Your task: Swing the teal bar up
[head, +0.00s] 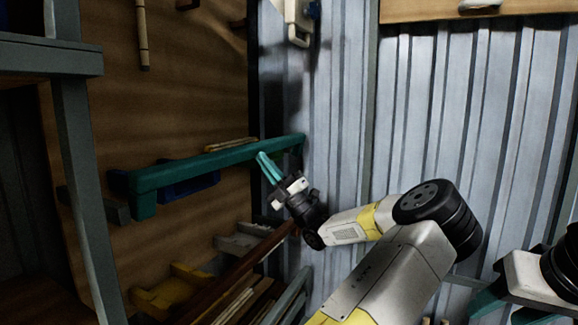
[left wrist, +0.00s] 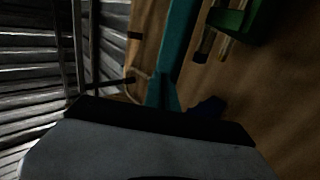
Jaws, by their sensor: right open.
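The teal bar (head: 210,164) runs across the wooden panel in the head view, roughly level, its left end nearer and bent down. It also shows in the left wrist view (left wrist: 181,45), running up from the fingertips. My left gripper (head: 265,164) has its teal fingers close together, with nothing seen between them. Its tips overlap the lower edge of the bar near its right end in the head view; whether they touch it is unclear. The fingers also show in the left wrist view (left wrist: 163,95). My right gripper (head: 508,308) is open at the lower right, partly cut off and away from the bar.
A blue bin (head: 188,184) and thin sticks (head: 230,145) are behind the bar. A grey post (head: 85,170) stands at left. Long wooden pieces (head: 235,280) lie on a rack below. A corrugated metal wall (head: 340,110) closes the right side.

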